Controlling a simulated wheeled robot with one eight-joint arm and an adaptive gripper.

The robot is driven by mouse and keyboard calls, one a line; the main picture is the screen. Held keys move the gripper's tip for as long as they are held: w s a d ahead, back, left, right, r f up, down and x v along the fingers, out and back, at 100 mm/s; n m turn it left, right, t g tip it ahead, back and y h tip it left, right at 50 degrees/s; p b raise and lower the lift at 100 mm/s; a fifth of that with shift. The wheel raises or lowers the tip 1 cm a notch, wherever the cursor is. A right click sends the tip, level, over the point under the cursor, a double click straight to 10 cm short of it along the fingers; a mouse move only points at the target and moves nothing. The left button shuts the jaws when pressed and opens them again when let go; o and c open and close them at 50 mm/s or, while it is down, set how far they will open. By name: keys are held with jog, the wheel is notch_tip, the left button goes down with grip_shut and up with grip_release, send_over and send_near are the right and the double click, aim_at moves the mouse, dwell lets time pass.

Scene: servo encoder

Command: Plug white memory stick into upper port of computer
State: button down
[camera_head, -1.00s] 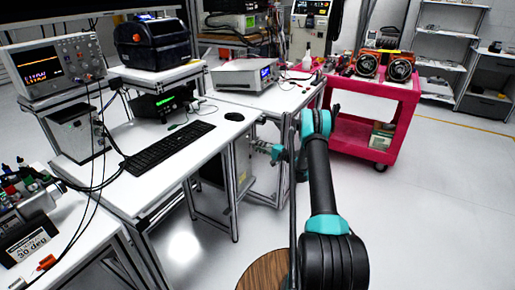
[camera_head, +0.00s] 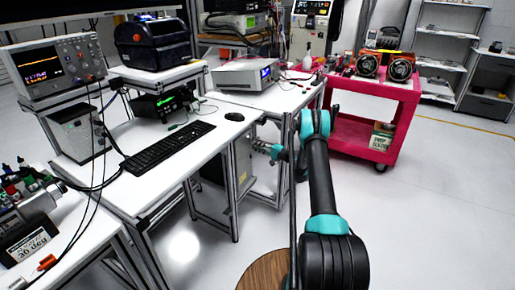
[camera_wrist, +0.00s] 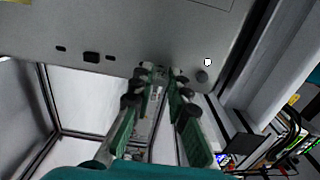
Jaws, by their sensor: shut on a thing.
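The computer (camera_head: 212,172) is a grey case under the desk in the head view. Its grey face (camera_wrist: 150,30) fills the top of the wrist view, with small dark ports (camera_wrist: 91,57) left of my gripper and a round button (camera_wrist: 203,76) to the right. My gripper (camera_wrist: 160,72) has its green-sided fingers close together, with the tips at the lower edge of that face. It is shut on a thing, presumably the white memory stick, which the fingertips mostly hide. I cannot tell whether the stick touches a port. In the head view my gripper (camera_head: 264,149) is small, right of the computer.
The white desk (camera_head: 185,160) stands above, its metal legs (camera_head: 233,190) near my arm. A keyboard (camera_head: 170,147) and mouse (camera_head: 235,117) lie on top. A pink cart (camera_head: 350,140) stands to the right.

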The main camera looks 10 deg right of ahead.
jog(key=shift+w+a, duration=0.15)
jog(key=c, duration=1.4)
grip_release()
